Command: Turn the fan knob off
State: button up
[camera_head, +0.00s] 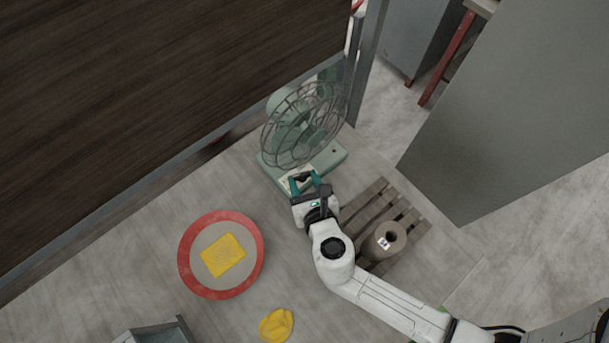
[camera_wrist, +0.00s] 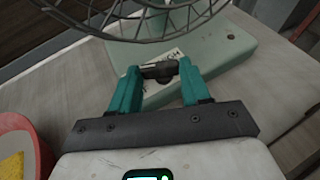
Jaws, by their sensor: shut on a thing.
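A pale green desk fan (camera_head: 333,158) with a dark wire cage stands on the table near the dark wooden panel. Its green base and the lower part of the cage show in the wrist view (camera_wrist: 222,46). My gripper (camera_head: 306,179) is at the front of the fan base. In the wrist view, my gripper's teal fingers (camera_wrist: 160,72) are shut on a small dark knob (camera_wrist: 158,71) at the base's front, beside a white label (camera_wrist: 160,62). The fingers partly hide the knob, and I cannot tell its setting.
A yellow cloth-like piece (camera_head: 276,325) is in front. A slatted wooden rack (camera_head: 366,211) bearing a grey-brown spool-like thing (camera_head: 384,241) stands right, close to my arm.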

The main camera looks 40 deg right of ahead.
jog(key=o, duration=1.1)
jog(key=shift+c, duration=0.2)
jog(key=shift+s, duration=0.1)
jog(key=b+v, duration=0.1)
jog(key=v, duration=0.9)
jog(key=shift+s+r+b, duration=0.2)
jog(key=shift+r+b, duration=0.05)
jog(key=shift+b, duration=0.05)
jog(key=shift+a, duration=0.1)
jog(key=shift+c, duration=0.3)
